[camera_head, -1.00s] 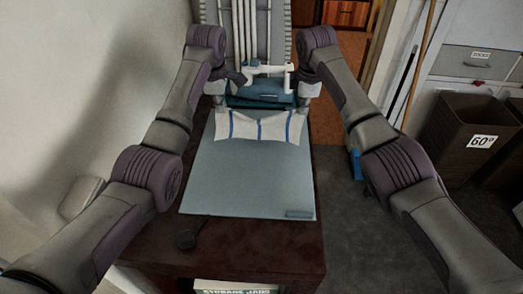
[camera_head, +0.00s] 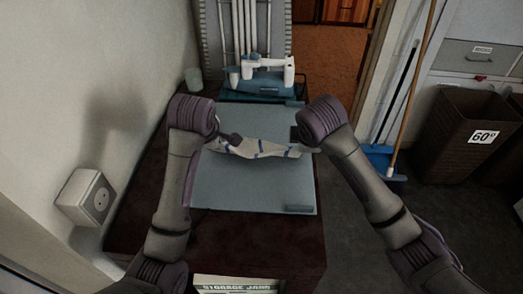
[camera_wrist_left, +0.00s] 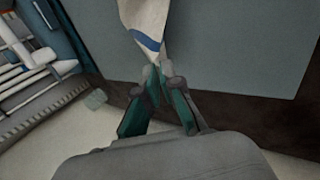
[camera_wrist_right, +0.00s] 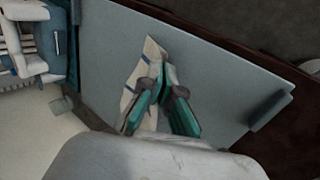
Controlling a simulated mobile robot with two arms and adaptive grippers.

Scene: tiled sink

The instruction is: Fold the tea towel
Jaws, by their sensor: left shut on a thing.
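The tea towel (camera_head: 258,150) is white with blue stripes. It hangs in a sagging, bunched strip between my two grippers over the blue-grey mat (camera_head: 250,188). My left gripper (camera_wrist_left: 155,66) is shut on one end of the towel, and a blue stripe shows just beyond its fingertips. My right gripper (camera_wrist_right: 161,68) is at the other end, its fingertips closed together on the towel's edge. In the right wrist view the towel (camera_wrist_right: 142,70) runs beside the fingers. The fingertips are small and partly hidden by my arms in the head view.
A small cup (camera_head: 193,80) is at the back left by the wall, which has a socket box (camera_head: 88,196). A brown basket (camera_head: 470,130) stands at the right. The mat's front is bare.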

